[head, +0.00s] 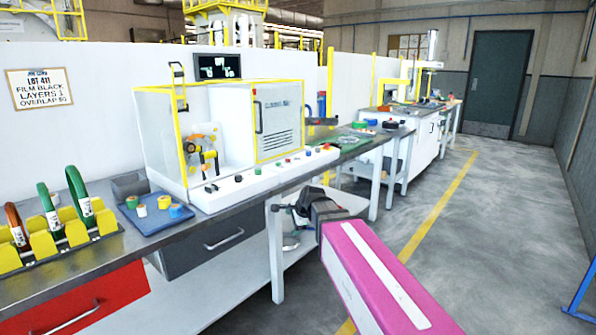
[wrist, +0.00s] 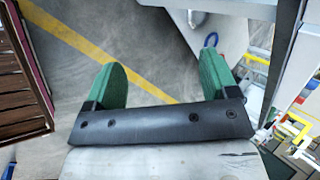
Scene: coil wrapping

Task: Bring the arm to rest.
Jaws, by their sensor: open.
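My gripper (wrist: 160,64) shows in the wrist view with two green fingers spread apart. Nothing is between them; the grey floor and a yellow floor line lie beyond. In the head view my gripper (head: 290,208) is small and dark, in front of the workbench's edge near a white leg. Its fingers are hard to make out there. My pink arm link with a white stripe reaches from the lower right towards it.
The workbench (head: 228,233) holds a yellow-framed wrapping machine (head: 280,118), a blue tray (head: 140,220) of tape rolls and a yellow rack (head: 75,236) with coils. A wooden slatted item (wrist: 20,85) stands left in the wrist view.

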